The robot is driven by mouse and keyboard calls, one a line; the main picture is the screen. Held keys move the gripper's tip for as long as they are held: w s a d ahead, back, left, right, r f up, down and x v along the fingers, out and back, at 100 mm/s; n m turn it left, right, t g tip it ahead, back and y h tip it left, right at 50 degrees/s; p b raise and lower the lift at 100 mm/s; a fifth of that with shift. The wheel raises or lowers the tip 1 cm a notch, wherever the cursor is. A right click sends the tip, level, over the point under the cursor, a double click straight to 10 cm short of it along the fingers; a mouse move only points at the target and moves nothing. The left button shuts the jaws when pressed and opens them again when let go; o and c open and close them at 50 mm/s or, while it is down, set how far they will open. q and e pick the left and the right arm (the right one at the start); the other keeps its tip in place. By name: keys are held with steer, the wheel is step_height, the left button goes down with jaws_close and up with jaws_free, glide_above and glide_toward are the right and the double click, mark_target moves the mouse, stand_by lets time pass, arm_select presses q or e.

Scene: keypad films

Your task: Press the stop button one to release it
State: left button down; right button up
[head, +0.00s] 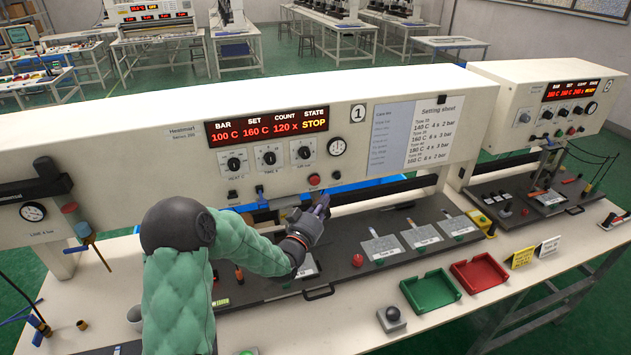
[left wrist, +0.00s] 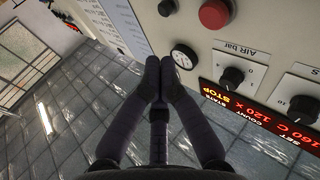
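The red stop button (head: 314,180) is on the front panel of the cream machine marked 1, below the round gauge. The machine's display (head: 267,126) reads 100 C, 160 C, 120 x and STOP. In the left wrist view the red button (left wrist: 214,13) is at the top, right of the fingertips. My left gripper (head: 322,203) is just below the button in the head view and appears apart from it. In the left wrist view its fingertips (left wrist: 158,68) meet with nothing between them. Whether the button is latched in cannot be told. My right gripper is not in view.
Dark knobs (head: 270,158) line the panel left of the button. A grey button (left wrist: 167,7) sits beside the red one. Below are a dark work plate (head: 345,230), a green tray (head: 432,290) and a red tray (head: 480,272). A second machine (head: 520,85) stands at right.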

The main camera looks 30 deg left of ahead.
mark_target(315, 181)
arm_select(q)
steer(key=w+a, duration=0.1)
steer(key=a, duration=0.1)
steer(key=w+a, duration=0.2)
steer(key=shift+w+a+b, duration=0.1)
steer(key=shift+w+b, duration=0.15)
steer(key=shift+b, duration=0.15)
stand_by(1.3)
steer(key=shift+w+a+b, duration=0.3)
steer(key=shift+b, duration=0.25)
